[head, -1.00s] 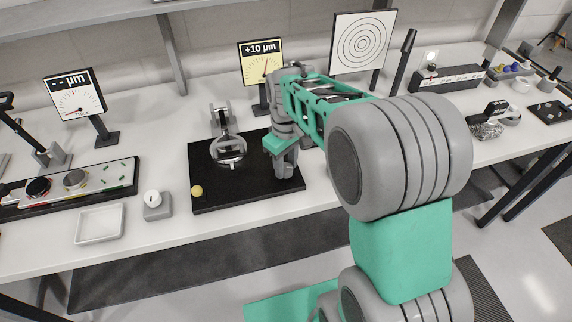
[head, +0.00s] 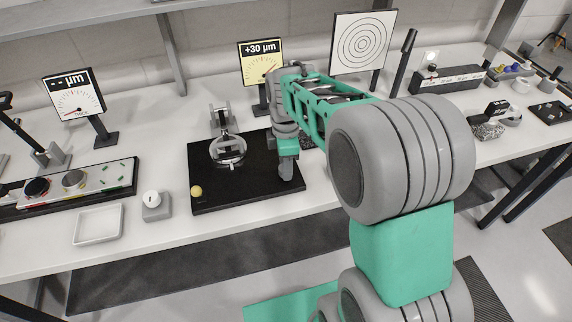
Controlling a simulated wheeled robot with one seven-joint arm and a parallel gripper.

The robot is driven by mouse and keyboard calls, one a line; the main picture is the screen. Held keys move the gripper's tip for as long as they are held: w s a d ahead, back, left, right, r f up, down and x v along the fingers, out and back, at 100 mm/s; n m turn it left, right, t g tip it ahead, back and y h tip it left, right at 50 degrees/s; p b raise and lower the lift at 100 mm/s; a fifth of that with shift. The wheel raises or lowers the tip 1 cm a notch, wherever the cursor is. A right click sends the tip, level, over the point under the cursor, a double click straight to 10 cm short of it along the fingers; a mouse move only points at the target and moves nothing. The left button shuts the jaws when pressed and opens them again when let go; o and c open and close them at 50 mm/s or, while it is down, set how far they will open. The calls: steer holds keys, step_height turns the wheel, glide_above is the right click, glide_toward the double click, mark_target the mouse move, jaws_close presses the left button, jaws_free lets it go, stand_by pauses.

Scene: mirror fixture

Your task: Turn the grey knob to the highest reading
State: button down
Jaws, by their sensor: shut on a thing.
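My gripper (head: 287,168) points down over the right part of the black board (head: 225,192). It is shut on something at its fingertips. The grey knob is not clearly visible; my gripper hides that spot. The mirror fixture (head: 228,150), with a round clear disc on a grey mount, stands on the board to the left of my gripper. A yellow display (head: 261,62) behind the board reads +30 µm, and its needle points to the upper right.
A yellow ball (head: 196,191) sits at the board's left edge. A white-knobbed grey block (head: 155,206) and a white tray (head: 98,224) lie to the left. A target card (head: 361,42) stands behind. A second gauge (head: 74,95) shows dashes.

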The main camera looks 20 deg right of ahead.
steer(key=shift+n, duration=1.3)
steer(key=c, duration=0.9)
jaws_free()
steer(key=shift+c, duration=0.2)
step_height(320, 180, up, 8)
steer(key=shift+f+b, duration=0.1)
steer(key=shift+b, duration=0.4)
